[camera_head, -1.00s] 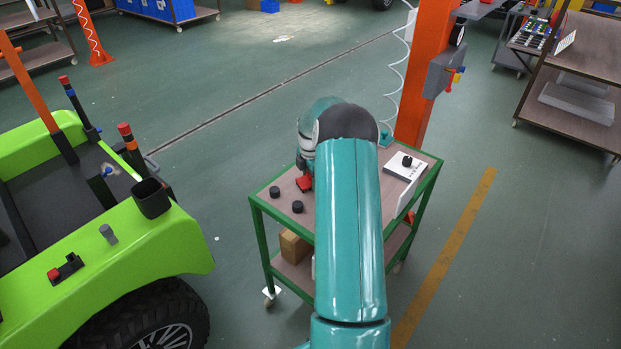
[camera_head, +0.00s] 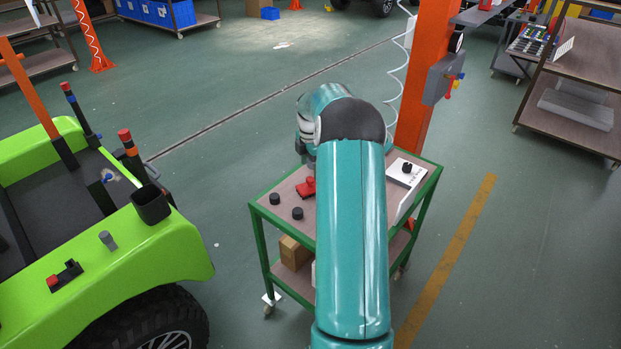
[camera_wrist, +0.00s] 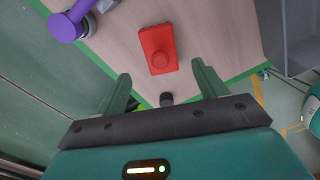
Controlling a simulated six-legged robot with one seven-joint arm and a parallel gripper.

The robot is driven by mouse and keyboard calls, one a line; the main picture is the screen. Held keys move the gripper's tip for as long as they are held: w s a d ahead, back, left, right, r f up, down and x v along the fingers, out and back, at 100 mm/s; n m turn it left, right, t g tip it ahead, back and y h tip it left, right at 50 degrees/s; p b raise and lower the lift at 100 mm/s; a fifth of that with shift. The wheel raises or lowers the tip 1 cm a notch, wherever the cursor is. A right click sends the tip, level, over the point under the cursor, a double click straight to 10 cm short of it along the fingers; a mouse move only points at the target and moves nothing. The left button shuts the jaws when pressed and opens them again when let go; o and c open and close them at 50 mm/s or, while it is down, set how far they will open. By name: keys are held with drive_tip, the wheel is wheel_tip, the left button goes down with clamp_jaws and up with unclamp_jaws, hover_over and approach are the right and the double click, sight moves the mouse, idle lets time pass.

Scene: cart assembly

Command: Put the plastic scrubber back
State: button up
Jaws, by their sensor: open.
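A red block with a round knob on top, which may be the plastic scrubber, lies on the cart top; it shows in the head view (camera_head: 307,188) and in the wrist view (camera_wrist: 158,49). My gripper (camera_wrist: 160,74) is open and empty, with its two fingers spread apart. In the wrist view the red block lies beyond the fingertips, roughly in line with the gap, and neither finger seems to touch it.
A purple round-headed item (camera_wrist: 66,27) shows in the wrist view. An orange post (camera_head: 411,110) stands behind the cart. A green vehicle (camera_head: 150,245) is at left, with open floor between.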

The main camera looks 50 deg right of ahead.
sight(310, 178)
drive_tip(key=shift+r, duration=1.8)
drive_tip(key=s+a+r+m+t+h, duration=0.1)
drive_tip(key=a+r+m, duration=0.2)
drive_tip(key=a+r, duration=0.7)
drive_tip(key=s+a+r+m+t+h, duration=0.1)
drive_tip(key=s+a+r+m, duration=0.15)
drive_tip(key=a+r, duration=0.8)
drive_tip(key=s+a+f+m+t+y, duration=0.2)
drive_tip(key=s+a+m, duration=0.7)
drive_tip(key=s+a, duration=1)
drive_tip(key=a+f+t, duration=0.1)
drive_tip(key=a, duration=0.3)
drive_tip(key=shift+s+a+t, duration=0.2)
drive_tip(key=shift+s+t, duration=0.1)
drive_tip(key=shift+s, duration=0.05)
